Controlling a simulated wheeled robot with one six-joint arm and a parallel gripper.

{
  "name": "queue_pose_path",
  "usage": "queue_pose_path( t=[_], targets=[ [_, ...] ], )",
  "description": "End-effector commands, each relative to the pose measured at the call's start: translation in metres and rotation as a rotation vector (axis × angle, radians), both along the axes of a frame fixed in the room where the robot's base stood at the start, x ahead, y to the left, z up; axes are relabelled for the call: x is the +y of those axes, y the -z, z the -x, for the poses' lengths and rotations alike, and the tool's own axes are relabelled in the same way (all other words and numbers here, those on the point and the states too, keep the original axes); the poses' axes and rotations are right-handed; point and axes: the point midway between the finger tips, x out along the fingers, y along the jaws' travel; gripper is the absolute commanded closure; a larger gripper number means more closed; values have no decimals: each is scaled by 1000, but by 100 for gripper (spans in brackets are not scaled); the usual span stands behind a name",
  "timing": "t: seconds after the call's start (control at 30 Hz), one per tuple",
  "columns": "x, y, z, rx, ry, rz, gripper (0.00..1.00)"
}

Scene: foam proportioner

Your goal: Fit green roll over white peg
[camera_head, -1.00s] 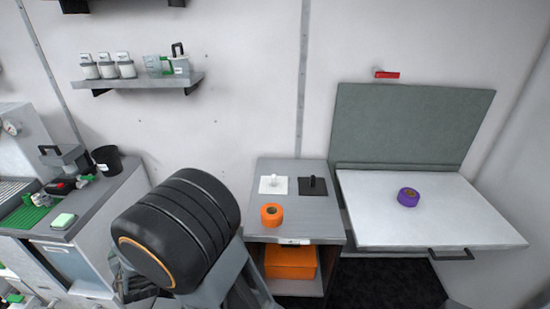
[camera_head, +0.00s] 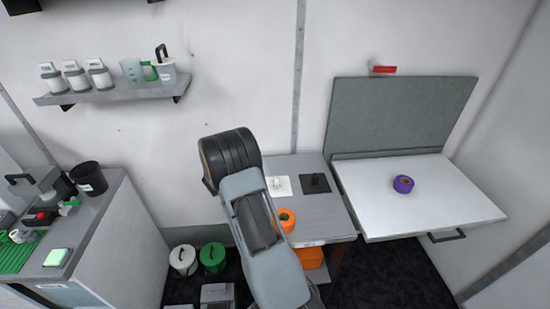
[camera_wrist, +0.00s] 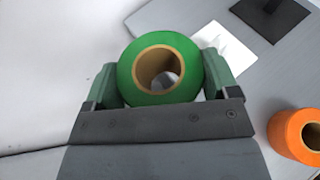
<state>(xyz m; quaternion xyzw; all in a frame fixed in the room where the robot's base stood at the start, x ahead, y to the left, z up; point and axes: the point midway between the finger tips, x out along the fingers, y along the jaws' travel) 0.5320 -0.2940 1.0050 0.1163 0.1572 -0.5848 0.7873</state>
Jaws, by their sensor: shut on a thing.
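My gripper (camera_wrist: 161,72) is shut on the green roll (camera_wrist: 128,72), with one jaw on each side of it. The roll has a tan core, and its open hole faces the wrist camera. Something pale grey shows through the hole; I cannot tell what. The white plate (camera_wrist: 228,50) lies beyond the roll, at its upper right in the wrist view. In the head view the white peg (camera_head: 279,183) stands on that plate, on the grey cabinet top. My arm hides the gripper and the green roll there.
A black plate with a black peg (camera_head: 316,181) sits right of the white one. An orange roll (camera_head: 287,219) stands in front, partly behind my arm. A purple roll (camera_head: 403,184) lies on the white fold-down table (camera_head: 450,205). Lidded buckets (camera_head: 183,260) stand on the floor at left.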

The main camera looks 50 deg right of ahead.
Motion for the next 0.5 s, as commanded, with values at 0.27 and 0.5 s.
queue_pose_path(
  t=[0.27,0.5],
  targets=[
    [-83,10,44,2,317,0,45],
    [-103,19,59,1,406,0,45]
  ],
)
